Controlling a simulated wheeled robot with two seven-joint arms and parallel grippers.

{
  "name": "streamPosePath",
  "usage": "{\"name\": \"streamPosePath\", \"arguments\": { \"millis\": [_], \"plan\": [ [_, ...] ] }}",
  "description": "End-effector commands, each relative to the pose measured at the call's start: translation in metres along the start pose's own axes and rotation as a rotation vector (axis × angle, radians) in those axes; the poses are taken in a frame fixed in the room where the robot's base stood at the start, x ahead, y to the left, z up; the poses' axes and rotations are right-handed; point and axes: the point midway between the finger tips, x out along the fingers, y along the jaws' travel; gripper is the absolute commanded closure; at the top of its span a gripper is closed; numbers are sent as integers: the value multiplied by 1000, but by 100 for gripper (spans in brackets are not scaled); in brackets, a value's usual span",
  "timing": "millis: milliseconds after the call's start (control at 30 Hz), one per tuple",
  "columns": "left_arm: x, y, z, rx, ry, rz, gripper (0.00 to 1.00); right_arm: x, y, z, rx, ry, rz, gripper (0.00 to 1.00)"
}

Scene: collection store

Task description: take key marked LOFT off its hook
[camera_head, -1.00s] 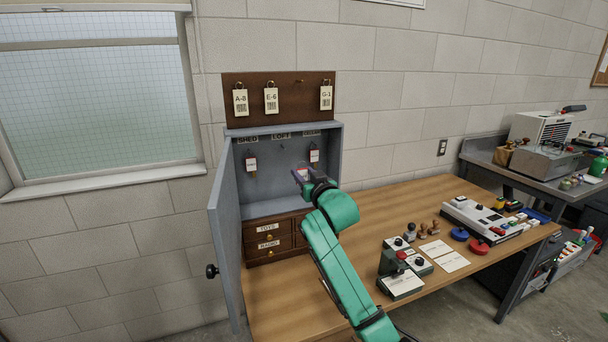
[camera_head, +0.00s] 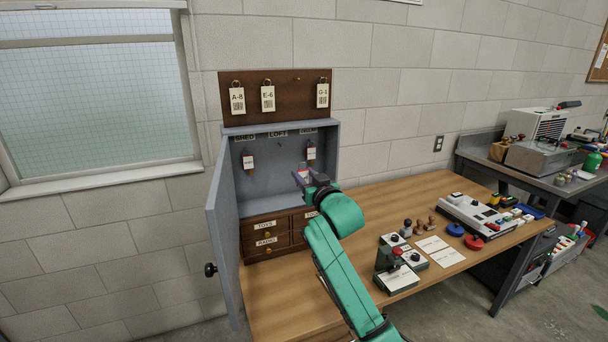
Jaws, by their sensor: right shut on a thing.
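The key cabinet (camera_head: 331,150) stands open on the wooden table, with name labels along its top inside. The LOFT label (camera_head: 278,133) is in the middle, and no key shows on the hook below it. My right gripper (camera_head: 301,176) is in front of the cabinet's opening, shut on a small key with a pale and red tag (camera_head: 304,167). The gripper hides most of this key, and its tag cannot be read. One tagged key (camera_head: 248,161) hangs under SHED and another (camera_head: 311,153) under the right label. My left gripper is not in view.
The cabinet door (camera_head: 222,235) stands open at the left. Small labelled drawers (camera_head: 265,236) sit at the cabinet's bottom. A board with tags (camera_head: 300,101) is above. Grey devices (camera_head: 396,275), stamps and cards stand on the table at the right. The table's front middle is bare.

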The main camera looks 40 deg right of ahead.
Motion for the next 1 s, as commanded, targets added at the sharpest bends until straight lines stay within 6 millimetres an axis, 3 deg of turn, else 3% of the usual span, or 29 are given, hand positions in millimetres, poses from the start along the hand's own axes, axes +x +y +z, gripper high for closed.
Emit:
{"name": "streamPosePath", "arguments": {
  "millis": [267, 1000],
  "plan": [
    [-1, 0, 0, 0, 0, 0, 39, -3, 0, 0, 0, 0, -1, 100],
    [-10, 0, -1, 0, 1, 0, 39, -76, 0, 0, 1, 0, -1, 100]
  ]
}}
